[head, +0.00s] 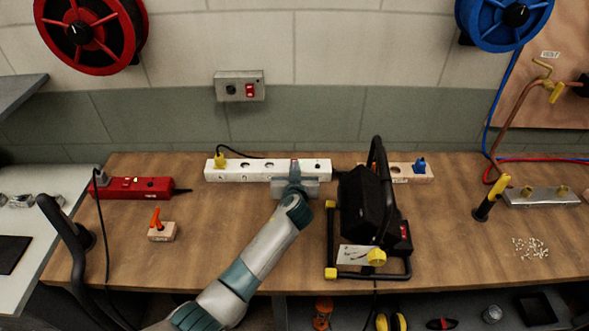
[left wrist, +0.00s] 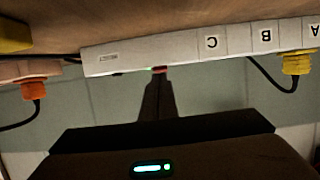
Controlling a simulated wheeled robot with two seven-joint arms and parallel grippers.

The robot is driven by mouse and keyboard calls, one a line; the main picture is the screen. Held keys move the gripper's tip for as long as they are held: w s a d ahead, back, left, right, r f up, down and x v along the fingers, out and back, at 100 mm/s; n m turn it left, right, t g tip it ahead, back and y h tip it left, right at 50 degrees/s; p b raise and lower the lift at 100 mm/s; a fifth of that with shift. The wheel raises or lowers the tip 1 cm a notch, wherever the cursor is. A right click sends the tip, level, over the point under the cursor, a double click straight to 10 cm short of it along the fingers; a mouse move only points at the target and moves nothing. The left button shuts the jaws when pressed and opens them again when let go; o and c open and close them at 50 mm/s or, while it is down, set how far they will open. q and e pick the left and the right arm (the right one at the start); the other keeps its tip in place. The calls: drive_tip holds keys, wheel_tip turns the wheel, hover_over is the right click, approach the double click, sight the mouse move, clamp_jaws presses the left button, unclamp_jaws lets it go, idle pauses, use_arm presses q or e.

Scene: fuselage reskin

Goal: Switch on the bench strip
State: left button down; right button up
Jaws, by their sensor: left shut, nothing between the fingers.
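The bench strip (head: 240,171) is a long white power strip at the back of the wooden bench. A yellow plug (head: 219,160) with a black cord sits at its left end. My left gripper (head: 295,166) is shut and empty, over the strip's right half. The left wrist view shows the strip (left wrist: 190,47) upside down, with labels A, B and C. There the shut fingers (left wrist: 159,85) reach a small red piece (left wrist: 160,69) at the strip's edge, with a green tint beside it. I cannot tell whether they touch it or how the switch stands. My right gripper is out of view.
A black work lamp on a frame (head: 365,205) stands close right of my left gripper. A red power strip (head: 130,188) and an orange-handled block (head: 161,231) are at left. A wall switch box (head: 239,86) hangs above.

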use_arm(q)
drive_tip(key=shift+r, duration=0.1)
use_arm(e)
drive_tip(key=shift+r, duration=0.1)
use_arm(q)
drive_tip(key=shift+r+p, duration=0.5)
drive_tip(key=shift+r, duration=0.2)
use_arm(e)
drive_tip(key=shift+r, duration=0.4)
